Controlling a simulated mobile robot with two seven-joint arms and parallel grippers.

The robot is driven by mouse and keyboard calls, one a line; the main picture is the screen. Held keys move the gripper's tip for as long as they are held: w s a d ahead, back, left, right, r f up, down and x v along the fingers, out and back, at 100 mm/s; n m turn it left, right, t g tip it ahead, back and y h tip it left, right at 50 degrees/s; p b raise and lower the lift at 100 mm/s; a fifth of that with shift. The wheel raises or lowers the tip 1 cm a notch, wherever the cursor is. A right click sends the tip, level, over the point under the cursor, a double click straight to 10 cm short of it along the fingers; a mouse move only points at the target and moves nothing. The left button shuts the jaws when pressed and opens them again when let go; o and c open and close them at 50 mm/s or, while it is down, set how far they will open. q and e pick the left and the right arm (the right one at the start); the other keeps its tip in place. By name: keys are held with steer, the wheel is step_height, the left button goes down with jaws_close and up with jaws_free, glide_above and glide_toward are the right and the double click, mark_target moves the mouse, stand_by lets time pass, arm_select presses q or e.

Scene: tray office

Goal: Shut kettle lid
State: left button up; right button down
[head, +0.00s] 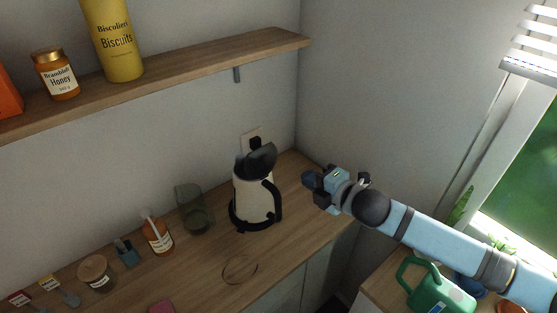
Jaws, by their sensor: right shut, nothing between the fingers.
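The cream kettle (254,203) stands upright on a dark base at the back corner of the wooden counter. Its black handle is on its right side. Its dark lid (262,160) is raised, tilted up at the top of the body. My right gripper (308,180) is to the right of the kettle, at about the height of its upper body, shut and empty. It appears apart from the kettle and lid. My left gripper is not in view.
Left of the kettle on the counter (210,266) are a dark green glass (195,212), an amber bottle (158,238) and a lidded jar (96,271). A shelf (200,70) with honey and biscuits hangs above. A green watering can (438,291) stands below my right arm.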

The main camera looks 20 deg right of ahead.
mark_target(268, 159)
steer(key=b+x, duration=0.2)
steer(key=x, duration=1)
steer(key=shift+f, duration=0.15)
steer(key=shift+w+a, duration=0.35)
steer(key=shift+w, duration=0.2)
steer(key=shift+w, duration=0.1)
